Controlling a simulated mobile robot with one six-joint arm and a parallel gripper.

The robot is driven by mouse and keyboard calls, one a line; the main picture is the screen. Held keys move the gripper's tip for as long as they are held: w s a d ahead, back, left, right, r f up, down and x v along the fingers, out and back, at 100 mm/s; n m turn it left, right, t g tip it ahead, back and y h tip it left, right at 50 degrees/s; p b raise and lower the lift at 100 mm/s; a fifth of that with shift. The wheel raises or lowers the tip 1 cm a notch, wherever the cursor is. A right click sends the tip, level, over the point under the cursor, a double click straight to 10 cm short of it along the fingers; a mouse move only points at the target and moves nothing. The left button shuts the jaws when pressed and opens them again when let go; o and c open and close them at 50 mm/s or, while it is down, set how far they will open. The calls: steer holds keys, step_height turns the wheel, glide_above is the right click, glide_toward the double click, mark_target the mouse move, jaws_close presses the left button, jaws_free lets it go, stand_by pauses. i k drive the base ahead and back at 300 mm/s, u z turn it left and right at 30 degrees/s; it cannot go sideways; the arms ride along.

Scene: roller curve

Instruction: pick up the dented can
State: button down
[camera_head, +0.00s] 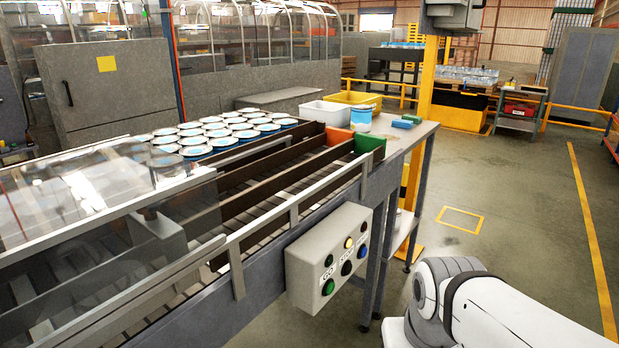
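Several cans (212,132) with pale lids and blue sides stand in rows at the far side of the conveyor. One blue-and-white can (361,118) stands apart from them at the conveyor's far end, near the green block. I cannot make out a dent on any can at this size. My white arm shows at the lower right, but my gripper is out of the picture.
The roller conveyor (262,222) with guide rails runs from the lower left to the centre. A control box (327,258) with buttons juts from its near side. White (324,113) and yellow (357,98) bins stand at its far end. A yellow post (428,80) rises behind. The floor at right is clear.

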mark_target(361, 114)
steer(key=z, duration=0.7)
steer(key=k, duration=1.1)
steer(key=z, duration=1.15)
steer(key=i, duration=1.8)
steer(key=u, duration=0.55)
steer(key=i, duration=1.55)
steer(key=u, duration=0.95)
steer(key=i, duration=1.3)
steer(key=u, duration=1.25)
steer(key=i, duration=0.8)
steer(key=u, duration=0.55)
